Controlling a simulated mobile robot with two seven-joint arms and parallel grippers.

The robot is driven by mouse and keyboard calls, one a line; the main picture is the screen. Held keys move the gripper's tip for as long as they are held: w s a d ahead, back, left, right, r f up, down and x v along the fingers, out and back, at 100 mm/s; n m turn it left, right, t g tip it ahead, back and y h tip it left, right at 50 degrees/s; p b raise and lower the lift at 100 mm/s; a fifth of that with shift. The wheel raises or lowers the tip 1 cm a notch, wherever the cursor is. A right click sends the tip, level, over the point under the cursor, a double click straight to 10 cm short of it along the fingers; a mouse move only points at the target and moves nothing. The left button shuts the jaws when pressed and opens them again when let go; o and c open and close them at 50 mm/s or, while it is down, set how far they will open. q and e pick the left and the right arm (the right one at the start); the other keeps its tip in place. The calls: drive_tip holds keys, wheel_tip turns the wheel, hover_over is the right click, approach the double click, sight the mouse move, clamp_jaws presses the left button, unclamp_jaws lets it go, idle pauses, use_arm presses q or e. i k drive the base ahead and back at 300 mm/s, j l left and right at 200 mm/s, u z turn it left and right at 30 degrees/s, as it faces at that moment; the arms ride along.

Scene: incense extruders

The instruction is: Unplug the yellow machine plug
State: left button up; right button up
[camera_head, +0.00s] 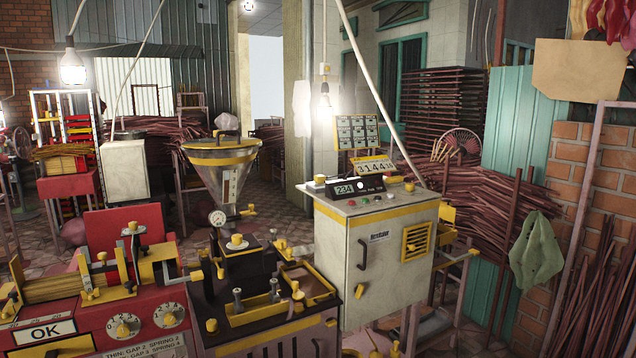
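No plug can be made out with certainty. A yellow-trimmed machine with a clear funnel hopper (222,165) and a dark, yellow-edged tray (268,312) stands at the front centre. A white cabinet machine (388,262) with yellow bands and a vented yellow panel stands to its right, with a counter display (345,188) on top. Small yellow parts (376,345) show at the bottom edge, too cropped to identify. Neither of my grippers is in view.
A red machine (90,318) with dials and an OK label fills the front left. Stacks of red-brown sticks (465,185) stand behind the cabinet. A green cloth (536,250) hangs at right beside leaning poles. Some tiled floor (285,228) shows behind the machines.

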sight(320, 178)
drive_tip(key=i+j, duration=0.1)
drive_tip(key=i+l, duration=0.2)
drive_tip(key=l, duration=0.2)
drive_tip(key=i+l, duration=0.15)
drive_tip(key=l, duration=0.2)
drive_tip(key=i+l, duration=0.2)
drive_tip(key=l, duration=0.2)
drive_tip(key=i+l, duration=0.15)
drive_tip(key=l, duration=0.2)
drive_tip(key=i+l, duration=0.2)
drive_tip(key=l, duration=0.2)
drive_tip(key=i+l, duration=0.2)
drive_tip(key=l, duration=0.15)
drive_tip(key=i+l, duration=0.15)
drive_tip(key=l, duration=0.25)
drive_tip(key=u, duration=2.3)
